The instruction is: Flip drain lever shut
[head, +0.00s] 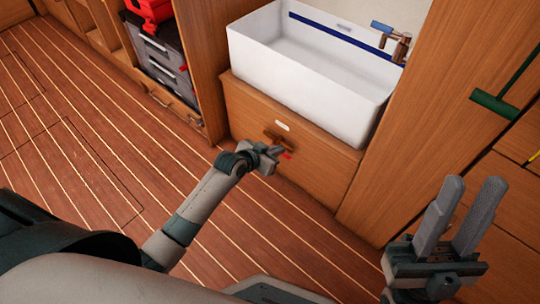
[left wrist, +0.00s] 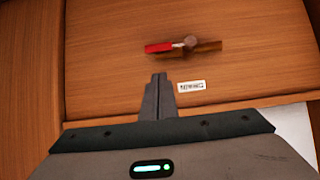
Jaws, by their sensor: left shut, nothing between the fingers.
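The drain lever has a red handle (head: 287,155) and sits on the wooden front panel below the white sink. In the left wrist view the red handle (left wrist: 158,47) points left from a round pivot. A brass valve body (left wrist: 208,46) lies behind it, roughly in line with the handle. My left gripper (head: 272,152) is shut and empty close in front of the panel, partly hiding the lever in the head view. In the left wrist view its fingertips (left wrist: 159,77) show just below the handle with a visible gap. My right gripper (head: 462,210) is open and empty, to the right.
A white sink (head: 310,85) with a blue stripe and a blue-handled brass tap (head: 393,38) stands above the panel. A small white label (left wrist: 191,86) is near the lever. A grey toolbox (head: 163,58) is at the left. The plank floor is clear.

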